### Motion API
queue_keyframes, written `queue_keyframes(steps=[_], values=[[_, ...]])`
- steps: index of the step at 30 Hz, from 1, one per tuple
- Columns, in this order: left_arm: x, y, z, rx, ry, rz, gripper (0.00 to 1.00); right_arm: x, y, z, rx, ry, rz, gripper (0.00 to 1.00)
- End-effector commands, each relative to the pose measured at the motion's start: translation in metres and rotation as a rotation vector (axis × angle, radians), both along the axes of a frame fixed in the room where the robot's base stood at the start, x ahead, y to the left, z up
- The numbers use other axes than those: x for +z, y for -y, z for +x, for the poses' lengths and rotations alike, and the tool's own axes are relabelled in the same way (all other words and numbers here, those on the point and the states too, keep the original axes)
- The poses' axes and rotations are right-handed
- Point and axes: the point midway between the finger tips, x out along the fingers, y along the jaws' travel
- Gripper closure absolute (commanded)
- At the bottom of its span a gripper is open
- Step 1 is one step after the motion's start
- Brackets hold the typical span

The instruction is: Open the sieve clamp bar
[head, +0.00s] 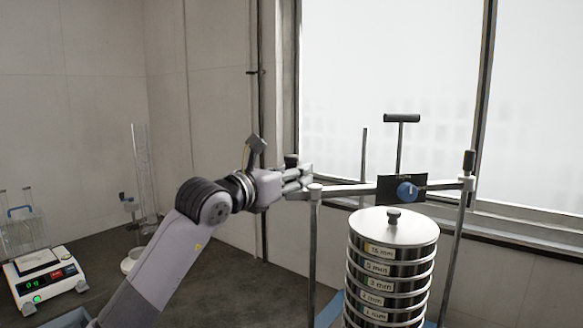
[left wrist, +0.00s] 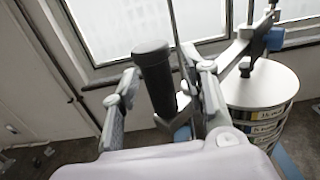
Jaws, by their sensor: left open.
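The sieve clamp bar (head: 345,190) spans two upright posts above the sieve stack (head: 391,270). A blue knob (head: 406,191) and a black plate sit at its middle. A black upright grip (head: 291,160) stands at the bar's left end. My left gripper (head: 299,178) is open at that end. In the left wrist view the black grip (left wrist: 155,78) stands between the two spread fingers, with gaps visible on both sides. Whether a finger touches it I cannot tell. The bar lies across the posts above the lidded stack. My right gripper is out of view.
A T-shaped handle (head: 401,119) rises behind the bar. The right post (head: 458,230) and left post (head: 313,250) flank the stack. A scale (head: 45,280) and glassware stand on the dark bench at the left. The window is close behind.

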Motion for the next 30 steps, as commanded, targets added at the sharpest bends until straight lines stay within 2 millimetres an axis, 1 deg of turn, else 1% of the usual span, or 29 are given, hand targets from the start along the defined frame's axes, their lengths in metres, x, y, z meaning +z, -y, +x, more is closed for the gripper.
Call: queue_keyframes(steps=[6, 7, 25, 30], values=[[0.0, 0.0003, 0.0002, 0.0, 0.001, -0.001, 0.59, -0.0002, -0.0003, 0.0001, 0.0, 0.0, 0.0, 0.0], [0.0, 0.0003, 0.0002, 0.0, 0.001, -0.001, 0.6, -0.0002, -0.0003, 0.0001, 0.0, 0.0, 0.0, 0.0], [0.0002, -0.0001, 0.0001, 0.0, 0.0, -0.001, 1.0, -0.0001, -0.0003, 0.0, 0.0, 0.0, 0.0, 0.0], [0.0002, -0.0002, 0.0, 0.0, 0.0, -0.001, 1.0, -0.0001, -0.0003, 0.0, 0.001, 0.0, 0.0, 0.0]])
